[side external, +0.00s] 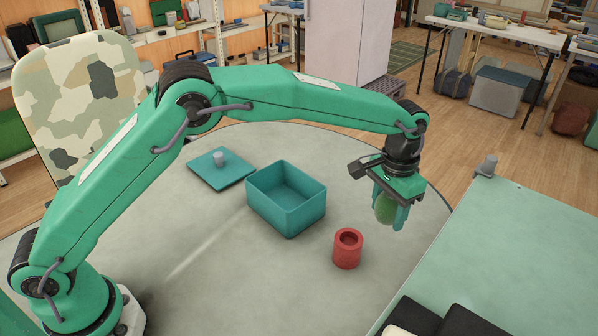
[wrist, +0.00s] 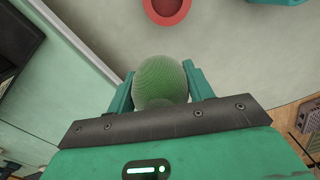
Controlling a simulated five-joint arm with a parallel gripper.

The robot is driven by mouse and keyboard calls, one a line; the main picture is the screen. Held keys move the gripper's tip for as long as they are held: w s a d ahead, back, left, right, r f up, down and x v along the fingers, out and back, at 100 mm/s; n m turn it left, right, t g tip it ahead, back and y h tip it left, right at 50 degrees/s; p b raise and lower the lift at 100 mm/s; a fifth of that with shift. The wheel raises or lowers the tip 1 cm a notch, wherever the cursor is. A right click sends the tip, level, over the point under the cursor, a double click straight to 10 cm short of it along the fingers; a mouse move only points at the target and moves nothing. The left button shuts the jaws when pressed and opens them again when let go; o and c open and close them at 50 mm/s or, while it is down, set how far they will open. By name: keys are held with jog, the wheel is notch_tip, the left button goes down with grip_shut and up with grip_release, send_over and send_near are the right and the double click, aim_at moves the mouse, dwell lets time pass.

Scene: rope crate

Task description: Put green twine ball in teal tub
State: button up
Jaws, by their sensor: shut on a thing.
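The green twine ball (side external: 385,209) is held between the fingers of my gripper (side external: 390,215), above the right part of the round grey table. In the wrist view the ball (wrist: 160,82) sits between the two teal fingers of my gripper (wrist: 160,88), which are shut on it. The teal tub (side external: 287,212) stands open on the table, left of my gripper in the side view, and its visible inside looks empty. A corner of the tub (wrist: 278,2) shows at the top of the wrist view.
A red hollow cylinder (side external: 347,250) stands between the tub and my gripper, nearer the camera; it also shows in the wrist view (wrist: 167,8). A teal lid with a grey knob (side external: 220,170) lies left of the tub. A green bench (side external: 520,250) is at right.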

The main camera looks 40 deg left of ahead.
jog(key=a+r+n, duration=0.1)
jog(key=a+r, duration=0.2)
jog(key=a, duration=0.8)
notch_tip(320, 180, up, 2)
send_over(292, 204)
jog(key=s+d, duration=0.2)
jog(key=s, duration=0.1)
jog(key=shift+w+d+n, duration=0.15)
jog(key=shift+d+n, duration=0.05)
jog(key=shift+n, duration=0.2)
jog(key=shift+f, duration=0.1)
jog(key=shift+f, duration=7.1)
jog(key=shift+f, duration=0.55)
jog(key=o, duration=1.3)
jog(key=shift+c, duration=0.2)
